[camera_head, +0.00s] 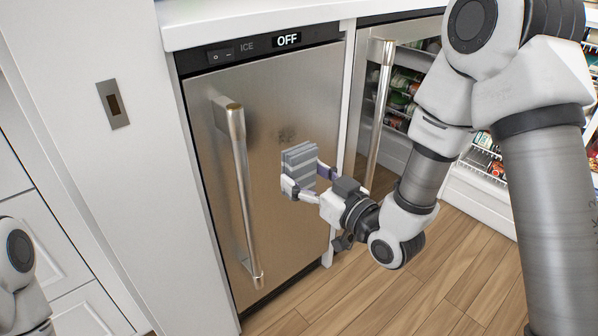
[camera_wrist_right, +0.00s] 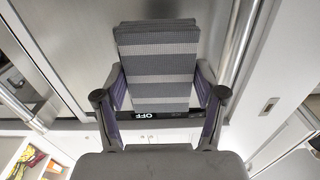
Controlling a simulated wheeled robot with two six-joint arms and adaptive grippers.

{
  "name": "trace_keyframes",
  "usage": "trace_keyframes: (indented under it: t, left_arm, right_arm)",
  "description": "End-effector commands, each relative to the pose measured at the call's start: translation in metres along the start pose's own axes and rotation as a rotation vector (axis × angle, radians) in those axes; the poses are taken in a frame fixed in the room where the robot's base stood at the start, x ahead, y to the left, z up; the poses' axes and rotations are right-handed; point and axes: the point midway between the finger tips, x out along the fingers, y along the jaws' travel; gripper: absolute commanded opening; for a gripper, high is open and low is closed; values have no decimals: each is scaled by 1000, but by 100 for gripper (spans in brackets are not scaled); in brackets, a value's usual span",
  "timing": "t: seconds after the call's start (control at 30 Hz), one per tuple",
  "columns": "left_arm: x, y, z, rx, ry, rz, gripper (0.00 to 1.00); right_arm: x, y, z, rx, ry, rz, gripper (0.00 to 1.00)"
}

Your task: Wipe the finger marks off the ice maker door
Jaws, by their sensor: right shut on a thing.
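The ice maker door (camera_head: 265,215) is brushed steel, shut, with a vertical bar handle (camera_head: 241,180) on its left side. Dark finger marks (camera_head: 286,134) show on the door's upper right part, just above the cloth. My right gripper (camera_head: 303,188) is shut on a folded grey striped cloth (camera_head: 299,160), held in front of the door below the marks. Whether the cloth touches the steel I cannot tell. In the right wrist view the cloth (camera_wrist_right: 157,65) sits between both fingers. Part of my left arm shows at the lower left of the head view; its gripper is out of frame.
The control strip (camera_head: 230,53) above the door reads OFF. A glass-door fridge (camera_head: 400,90) with its own bar handle (camera_head: 380,100) stands close on the right. A white counter (camera_head: 240,18) overhangs the top. Wooden floor (camera_head: 450,275) is open in front.

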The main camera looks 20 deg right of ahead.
Motion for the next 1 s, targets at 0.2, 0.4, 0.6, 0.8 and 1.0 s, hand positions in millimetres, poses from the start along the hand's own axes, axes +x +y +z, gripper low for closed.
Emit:
trace_keyframes:
  t: [0.2, 0.4, 0.6, 0.8, 1.0]
  left_arm:
    - [0, 0, 0, 0, 0, 0, 95]
    - [0, 0, 0, 0, 0, 0, 95]
    - [-3, 0, 0, 0, 0, 0, 95]
    - [-8, 0, 0, 0, 0, 0, 95]
    - [-13, 0, 0, 0, 0, 0, 95]
  right_arm:
    - [0, 0, 0, -1, 0, 0, 41]
    - [0, 0, 0, -1, 0, 0, 41]
    - [10, 0, 0, -3, -1, -1, 41]
    - [36, -1, -1, -4, 0, -1, 41]
    - [60, -1, -1, -2, 0, 0, 41]
